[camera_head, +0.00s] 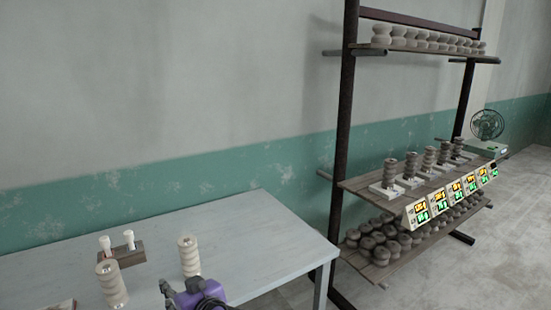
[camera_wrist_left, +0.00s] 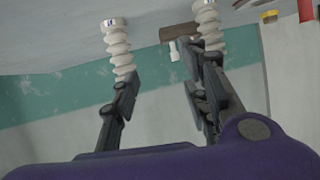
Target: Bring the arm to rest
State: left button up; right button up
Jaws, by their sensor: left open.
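My left gripper (camera_head: 166,292), purple with black fingers, is at the bottom of the head view, in front of the table (camera_head: 255,245). Two pale ribbed clay columns stand upright on the table: one at the left (camera_head: 112,283) and one nearer the middle (camera_head: 189,257). Both columns also show in the left wrist view, which is upside down, beyond the fingers (camera_wrist_left: 118,46) (camera_wrist_left: 208,22). My right gripper is in neither view.
A dark block (camera_head: 129,257) with two white-topped pegs stands behind the columns. The table's right part is clear.

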pick_arm(q)
jog(key=s+d+f+m+t+h+p, duration=0.1)
jog(key=s+d+f+m+h, duration=0.25)
jog(key=f, duration=0.25)
jog(key=s+d+f+m+t+h+p, duration=0.1)
jog(key=s+d+f+m+t+h, duration=0.15)
jog(key=f+m+h, duration=0.2)
jog(key=s+a+f+g, duration=0.1)
jog(key=s+f, duration=0.3)
jog(key=s, duration=0.6)
jog(key=s+a+f+g+h+p, duration=0.1)
jog(key=s+f, duration=0.4)
jog(key=s, duration=0.6)
jog(key=s+a+f+g+p, duration=0.1)
jog(key=s+f, duration=0.4)
jog(key=s, duration=0.6)
jog(key=shift+s+g+h, duration=0.2)
jog(key=shift+g+h, duration=0.1)
jog(key=shift+g, duration=0.55)
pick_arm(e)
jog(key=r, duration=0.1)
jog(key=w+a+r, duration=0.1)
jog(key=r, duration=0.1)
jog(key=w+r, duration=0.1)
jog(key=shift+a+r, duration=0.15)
pick_arm(q)
jog(key=shift+a, duration=0.1)
